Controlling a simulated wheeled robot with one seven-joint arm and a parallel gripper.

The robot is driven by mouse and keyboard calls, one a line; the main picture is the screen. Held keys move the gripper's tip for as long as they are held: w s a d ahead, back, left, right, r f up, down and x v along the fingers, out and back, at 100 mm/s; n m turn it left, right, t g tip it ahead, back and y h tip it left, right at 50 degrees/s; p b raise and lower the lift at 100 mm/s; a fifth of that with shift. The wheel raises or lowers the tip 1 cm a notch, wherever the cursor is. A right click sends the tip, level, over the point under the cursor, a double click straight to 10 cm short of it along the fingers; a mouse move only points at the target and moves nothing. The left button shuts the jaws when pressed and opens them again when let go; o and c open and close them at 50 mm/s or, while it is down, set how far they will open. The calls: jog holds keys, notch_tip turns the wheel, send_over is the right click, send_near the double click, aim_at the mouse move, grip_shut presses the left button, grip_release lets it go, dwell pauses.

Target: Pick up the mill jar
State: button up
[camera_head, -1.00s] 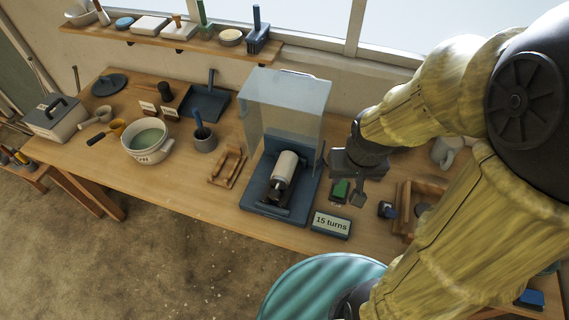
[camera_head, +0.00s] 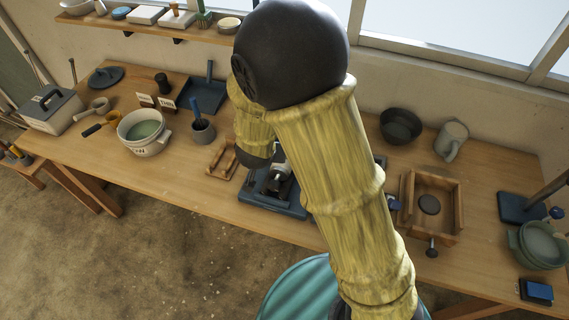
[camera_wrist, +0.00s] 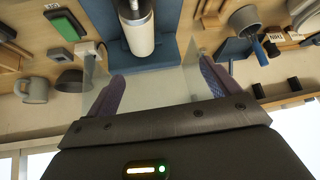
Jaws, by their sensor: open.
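The mill jar, a pale cylinder with a dark end, lies on a blue roller base. In the wrist view the jar (camera_wrist: 138,38) is at the top, left of centre, on the base (camera_wrist: 172,56). In the head view my arm hides most of it; a bit of the base (camera_head: 262,196) shows. My gripper (camera_wrist: 162,80) is open and empty in the wrist view, its purple fingers spread below the jar in the picture and apart from it. A see-through guard panel (camera_wrist: 170,88) shows between the fingers. In the head view the gripper is hidden behind my arm.
A wooden cradle (camera_head: 222,160) and a grey cup with a blue-handled tool (camera_head: 202,133) stand left of the base. A wooden box frame (camera_head: 458,208) stands to the right.

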aim_at(276, 169)
jog(key=s+a+f+t+h+b, duration=0.2)
jog(key=s+a+f+h, duration=0.3)
jog(key=s+f+h, duration=0.1)
jog(key=shift+s+a+f+m+t+h, duration=0.15)
jog(key=shift+f+m+t+h, duration=0.2)
jog(key=shift+f, duration=0.25)
jog(key=p+x, duration=0.1)
jog(key=x, duration=1.1)
jog(key=shift+f, duration=0.2)
jog(key=shift+p+x, duration=1.25)
jog(key=shift+x, duration=1.4)
jog(key=shift+a+f, duration=0.1)
